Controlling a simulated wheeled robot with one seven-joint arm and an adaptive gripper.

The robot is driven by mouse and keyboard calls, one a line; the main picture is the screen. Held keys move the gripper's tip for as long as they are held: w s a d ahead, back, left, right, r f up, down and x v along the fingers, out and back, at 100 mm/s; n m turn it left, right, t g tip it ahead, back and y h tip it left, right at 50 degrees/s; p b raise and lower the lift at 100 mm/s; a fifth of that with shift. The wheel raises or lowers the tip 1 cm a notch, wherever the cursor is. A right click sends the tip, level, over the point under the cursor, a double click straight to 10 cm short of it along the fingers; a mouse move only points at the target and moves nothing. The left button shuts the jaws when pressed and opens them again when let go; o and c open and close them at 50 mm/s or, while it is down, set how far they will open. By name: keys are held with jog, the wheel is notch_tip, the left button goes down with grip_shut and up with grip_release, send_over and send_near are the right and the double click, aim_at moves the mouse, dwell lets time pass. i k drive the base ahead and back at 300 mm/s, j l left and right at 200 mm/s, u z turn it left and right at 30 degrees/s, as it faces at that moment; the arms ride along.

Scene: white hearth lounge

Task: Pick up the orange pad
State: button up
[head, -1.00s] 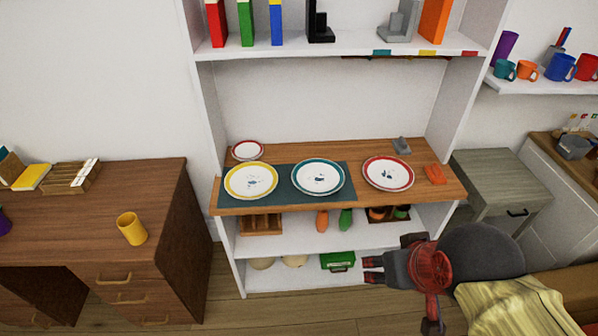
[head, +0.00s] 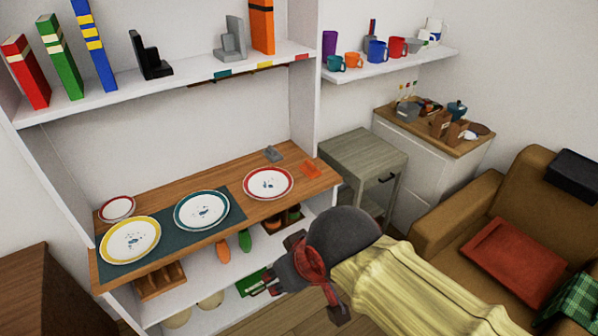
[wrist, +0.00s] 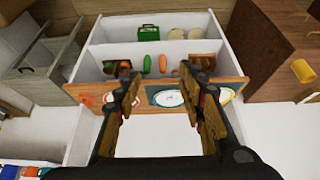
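A small orange pad (head: 311,169) lies at the right end of the wooden shelf board (head: 253,222), right of the red-rimmed plate (head: 268,184). In the wrist view an orange patch (wrist: 86,100) shows at the left end of the same board. My gripper (head: 268,284) is in front of the lower shelves, below and to the front of the pad and apart from it. In the wrist view its two fingers (wrist: 159,80) stand wide apart with nothing between them.
A grey stand (head: 273,154) is just behind the pad. Teal- and yellow-rimmed plates are further left on a dark mat (head: 236,206). A grey side table (head: 360,150) stands right of the shelf unit. An armchair (head: 455,215) with a red-orange cushion (head: 515,262) is at right.

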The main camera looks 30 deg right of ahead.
aim_at(309, 169)
jog(key=i+l+u, duration=0.1)
jog(key=i+l, duration=0.25)
jog(key=l, duration=0.3)
jog(key=i+l+u, duration=0.15)
jog(key=l, duration=0.2)
jog(key=i+l, duration=0.15)
jog(key=l, duration=0.2)
jog(key=i+l+u, duration=0.15)
jog(key=l, duration=0.2)
jog(key=i+l, duration=0.15)
jog(key=l, duration=0.25)
jog(key=i+l+u, duration=0.15)
jog(key=l, duration=0.2)
